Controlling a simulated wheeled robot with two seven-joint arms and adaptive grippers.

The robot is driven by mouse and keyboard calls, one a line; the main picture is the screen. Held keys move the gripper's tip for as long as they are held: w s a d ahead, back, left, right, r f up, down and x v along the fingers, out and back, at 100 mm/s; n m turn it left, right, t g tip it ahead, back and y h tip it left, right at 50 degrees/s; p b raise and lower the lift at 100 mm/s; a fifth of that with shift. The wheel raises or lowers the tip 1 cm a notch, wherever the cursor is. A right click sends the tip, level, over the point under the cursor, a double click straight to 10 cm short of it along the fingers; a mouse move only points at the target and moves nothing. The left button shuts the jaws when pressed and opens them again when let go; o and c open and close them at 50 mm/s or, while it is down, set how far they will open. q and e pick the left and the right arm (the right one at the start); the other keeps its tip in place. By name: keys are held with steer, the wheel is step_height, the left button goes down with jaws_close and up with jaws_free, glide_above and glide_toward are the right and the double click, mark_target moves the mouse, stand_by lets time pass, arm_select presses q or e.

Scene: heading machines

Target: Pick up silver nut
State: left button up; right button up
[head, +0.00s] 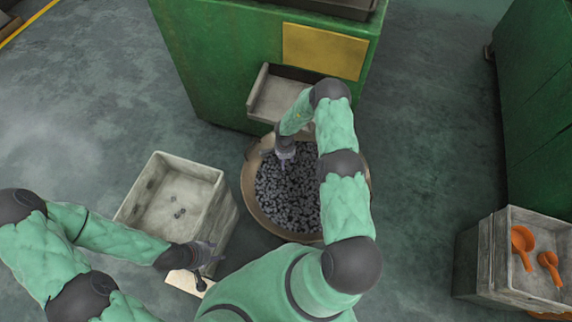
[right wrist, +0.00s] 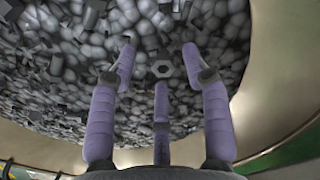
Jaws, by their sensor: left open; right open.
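Many silver nuts (head: 287,200) fill a round tan bowl (head: 258,213) below the machine's chute. In the right wrist view a hexagonal silver nut (right wrist: 162,69) with a hole lies between my open fingers, just beyond the tip of the middle one. My right gripper (right wrist: 160,62) is open and empty over the pile; in the head view (head: 285,165) it is above the bowl's upper part. I cannot tell whether its fingertips touch the nuts. My left gripper (head: 212,256) is open and empty beside the bin's lower right corner.
A pale bin (head: 137,192) left of the bowl holds a few small dark pieces (head: 179,213). A green machine (head: 222,70) with a grey chute (head: 275,97) stands behind the bowl. A crate (head: 485,265) with orange scoops (head: 522,243) is at the right. Floor between crate and bowl is clear.

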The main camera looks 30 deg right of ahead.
steer(key=shift+f, duration=0.5)
jaws_close()
steer(key=shift+r, duration=0.15)
